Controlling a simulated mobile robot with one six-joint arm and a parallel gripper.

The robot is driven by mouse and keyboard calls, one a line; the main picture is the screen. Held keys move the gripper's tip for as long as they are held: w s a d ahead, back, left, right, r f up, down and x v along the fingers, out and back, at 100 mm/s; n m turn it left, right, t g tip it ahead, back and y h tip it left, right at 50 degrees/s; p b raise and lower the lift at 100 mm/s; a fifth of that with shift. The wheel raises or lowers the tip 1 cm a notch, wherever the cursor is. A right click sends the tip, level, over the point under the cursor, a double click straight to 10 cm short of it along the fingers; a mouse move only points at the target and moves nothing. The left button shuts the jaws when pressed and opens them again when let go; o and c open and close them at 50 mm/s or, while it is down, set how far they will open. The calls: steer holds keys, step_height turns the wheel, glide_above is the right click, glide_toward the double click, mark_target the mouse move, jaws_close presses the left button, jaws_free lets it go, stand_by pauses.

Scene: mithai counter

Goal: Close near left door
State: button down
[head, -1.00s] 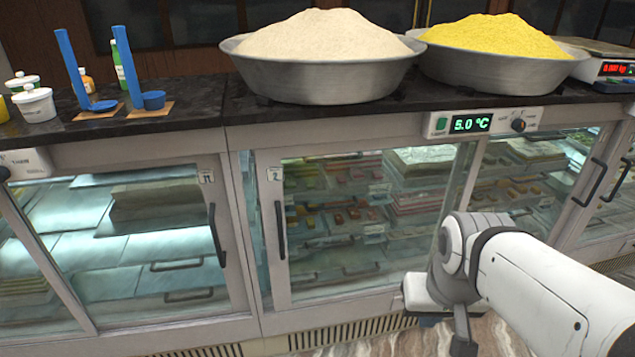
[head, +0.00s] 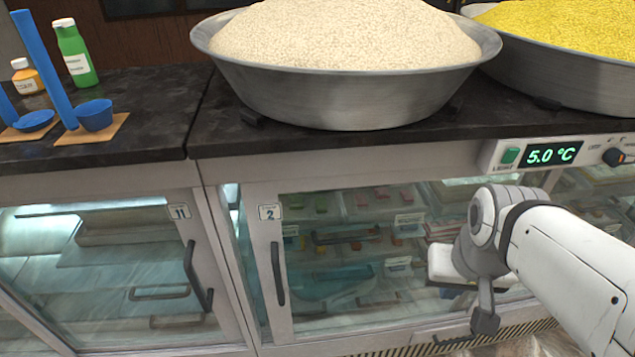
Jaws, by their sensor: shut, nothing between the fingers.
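A glass door marked 2 (head: 268,240) is in the middle of the head view, with a light frame and a dark vertical handle (head: 278,274). A narrow lit strip (head: 231,215) shows between its left edge and the cabinet post, so it appears to stand a little off the post. I cannot tell how the door moves. Sweets on trays show through its glass. My gripper (head: 485,320) is shut and empty, pointing down at the lower right, right of the handle and apart from it. Parts of it are hard to make out.
A second glass door marked 11 (head: 180,213) with a dark handle (head: 196,276) is at the left. The dark countertop (head: 150,110) holds a large metal bowl (head: 345,95), another bowl (head: 570,80), blue holders (head: 95,115) and bottles (head: 75,53). A 5.0 °C display (head: 552,154) is at right.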

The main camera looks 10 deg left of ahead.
steer(key=shift+w+d, duration=0.15)
steer(key=shift+w, duration=0.05)
steer(key=w+a+f+g+y+b, duration=0.1)
steer(key=w+a+f+y+b, duration=0.25)
steer(key=a, duration=0.25)
steer(key=w+a+f+n+g+y+b, duration=0.1)
steer(key=w+a+f+y+b, duration=0.1)
steer(key=w+a+f+y, duration=0.3)
steer(key=w+a+f+g+y+b, duration=0.1)
steer(key=w+a+g+b, duration=0.15)
steer(key=a, duration=0.35)
steer(key=a+f+t, duration=0.1)
steer(key=a+f, duration=0.5)
steer(key=a, duration=0.6)
steer(key=shift+s+f, duration=0.15)
steer(key=shift+f, duration=0.1)
